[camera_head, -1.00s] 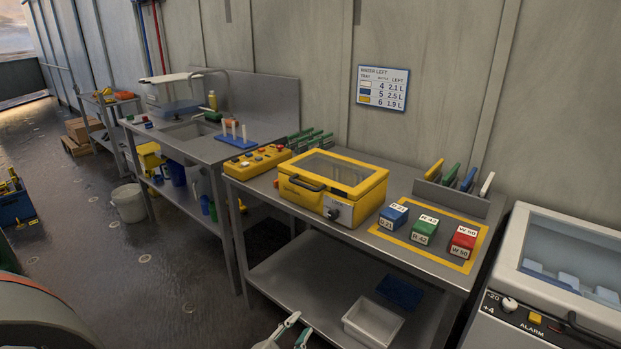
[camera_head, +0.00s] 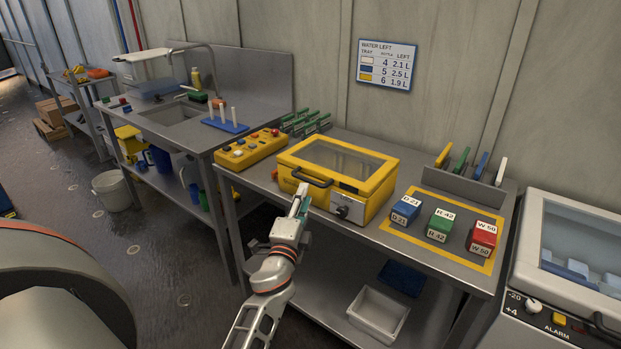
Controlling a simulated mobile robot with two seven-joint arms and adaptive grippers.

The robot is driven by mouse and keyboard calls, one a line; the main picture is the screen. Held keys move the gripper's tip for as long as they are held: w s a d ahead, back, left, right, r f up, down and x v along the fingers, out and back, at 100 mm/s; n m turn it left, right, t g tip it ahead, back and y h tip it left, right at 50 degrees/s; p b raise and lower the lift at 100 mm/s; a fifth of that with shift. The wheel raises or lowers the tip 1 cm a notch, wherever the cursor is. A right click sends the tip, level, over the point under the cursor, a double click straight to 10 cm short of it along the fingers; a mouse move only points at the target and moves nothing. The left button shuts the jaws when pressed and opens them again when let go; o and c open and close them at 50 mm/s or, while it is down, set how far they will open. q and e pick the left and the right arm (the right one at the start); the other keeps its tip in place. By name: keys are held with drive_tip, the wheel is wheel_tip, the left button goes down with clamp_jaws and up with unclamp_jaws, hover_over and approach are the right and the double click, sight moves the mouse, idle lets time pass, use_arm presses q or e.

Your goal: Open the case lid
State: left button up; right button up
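The yellow case (camera_head: 376,203) stands on the grey metal bench, its lid (camera_head: 340,163) down. The lid has a clear window and a dark handle (camera_head: 312,179) at its front edge. A latch with a dark knob (camera_head: 343,210) is on the front face. My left gripper (camera_head: 301,191) is in front of the case, its fingertips just below the handle at its left end. I cannot tell whether it touches the handle, or how far apart its fingers are. My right gripper is not in view.
A yellow control box (camera_head: 250,149) stands left of the case. Blue, green and red blocks (camera_head: 405,210) stand on a yellow-bordered mat to the right. A white tray (camera_head: 378,312) is on the lower shelf. A grey cooler (camera_head: 570,270) stands at the far right.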

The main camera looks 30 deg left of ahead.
sight(310, 181)
use_arm(q)
drive_tip(key=x, duration=0.7)
drive_tip(key=shift+p, duration=0.3)
clamp_jaws()
